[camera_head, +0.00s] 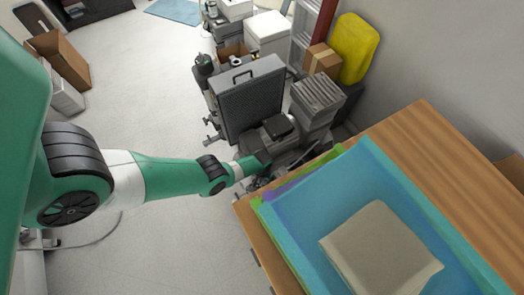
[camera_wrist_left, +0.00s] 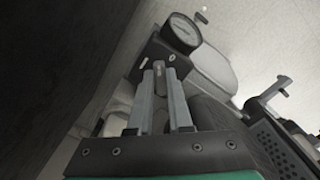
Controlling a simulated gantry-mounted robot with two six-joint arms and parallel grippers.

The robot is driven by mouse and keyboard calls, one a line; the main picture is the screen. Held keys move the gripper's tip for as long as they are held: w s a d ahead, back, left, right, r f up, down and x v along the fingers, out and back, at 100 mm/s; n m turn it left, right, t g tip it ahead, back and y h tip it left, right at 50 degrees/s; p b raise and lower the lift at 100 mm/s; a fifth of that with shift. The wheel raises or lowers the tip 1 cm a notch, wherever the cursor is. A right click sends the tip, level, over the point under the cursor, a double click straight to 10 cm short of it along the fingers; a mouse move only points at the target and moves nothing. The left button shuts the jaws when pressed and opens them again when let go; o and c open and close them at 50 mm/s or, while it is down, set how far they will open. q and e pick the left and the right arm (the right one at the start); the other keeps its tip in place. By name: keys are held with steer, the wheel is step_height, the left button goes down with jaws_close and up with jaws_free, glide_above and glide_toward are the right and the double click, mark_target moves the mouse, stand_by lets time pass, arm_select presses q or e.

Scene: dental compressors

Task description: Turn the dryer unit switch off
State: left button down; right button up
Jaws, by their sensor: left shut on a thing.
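My left gripper (camera_head: 262,162) reaches in from the left to the machinery beside the wooden table. In the left wrist view, the two pale fingers of my left gripper (camera_wrist_left: 161,72) are close together, shut on a small, narrow part that I take for the dryer unit switch. The fingers mostly hide this part, and its on or off position cannot be read. A dark housing (camera_wrist_left: 147,53) is just beyond the fingertips, with a round pressure gauge (camera_wrist_left: 183,32) above it. In the head view the switch is too small to make out. My right gripper is out of view.
A wooden table (camera_head: 420,125) with a blue tray (camera_head: 300,225) and a beige folded cloth (camera_head: 380,250) is close on the right. A large grey case (camera_head: 248,95) and a ribbed grey box (camera_head: 318,100) stand behind the gripper. Floor at left is mostly clear.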

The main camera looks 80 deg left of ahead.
arm_select(q)
steer(key=m, duration=0.4)
steer(key=shift+s, duration=0.1)
steer(key=shift+a+m, duration=0.1)
steer(key=shift+m, duration=1.7)
steer(key=c, duration=0.8)
jaws_free()
steer(key=shift+c, duration=0.2)
step_height(320, 180, up, 12)
steer(key=p, duration=1.1)
steer(key=shift+f+p, duration=0.2)
steer(key=shift+p, duration=0.1)
